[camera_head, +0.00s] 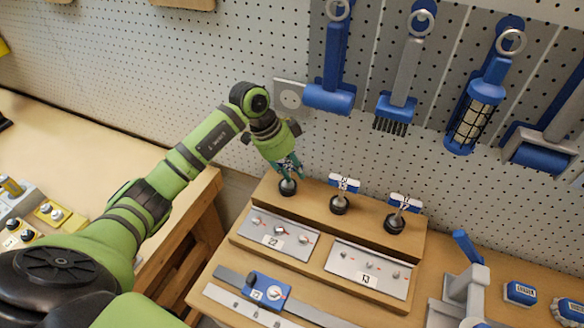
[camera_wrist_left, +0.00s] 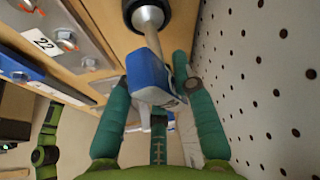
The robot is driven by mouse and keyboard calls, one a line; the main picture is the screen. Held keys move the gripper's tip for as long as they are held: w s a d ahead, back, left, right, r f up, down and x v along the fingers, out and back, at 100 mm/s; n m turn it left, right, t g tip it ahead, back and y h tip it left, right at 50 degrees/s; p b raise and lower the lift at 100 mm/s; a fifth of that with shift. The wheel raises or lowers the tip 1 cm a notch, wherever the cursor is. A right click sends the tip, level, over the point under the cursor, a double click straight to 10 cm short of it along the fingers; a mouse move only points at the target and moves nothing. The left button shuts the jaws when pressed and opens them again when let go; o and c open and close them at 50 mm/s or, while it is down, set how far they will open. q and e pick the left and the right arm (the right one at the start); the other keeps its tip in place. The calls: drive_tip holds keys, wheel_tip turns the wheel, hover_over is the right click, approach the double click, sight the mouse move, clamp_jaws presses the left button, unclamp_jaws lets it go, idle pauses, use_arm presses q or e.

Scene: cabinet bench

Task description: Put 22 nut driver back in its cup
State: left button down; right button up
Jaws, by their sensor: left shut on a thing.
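My left gripper (camera_head: 287,163) is at the left end of the raised wooden ledge, just above the leftmost black cup (camera_head: 288,187). It is shut on a nut driver with a blue and white handle (camera_wrist_left: 150,76), between the teal fingers (camera_wrist_left: 158,95). The metal shaft (camera_wrist_left: 153,42) runs from the handle to the dark round cup, which also shows in the left wrist view (camera_wrist_left: 131,16). The shaft's end appears to be in the cup's opening; its depth cannot be told. My right gripper is not in view.
Two other nut drivers (camera_head: 343,184) (camera_head: 405,202) stand in black cups along the ledge (camera_head: 366,222). Below are metal plates with nuts, one labelled 22 (camera_head: 272,241). A white pegboard (camera_head: 220,60) with hanging blue tools (camera_head: 330,95) rises close behind.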

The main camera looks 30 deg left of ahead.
use_arm(q)
drive_tip(key=c, duration=1)
unclamp_jaws()
drive_tip(key=shift+o, duration=0.2)
drive_tip(key=v, duration=1.2)
drive_tip(key=shift+s, duration=0.1)
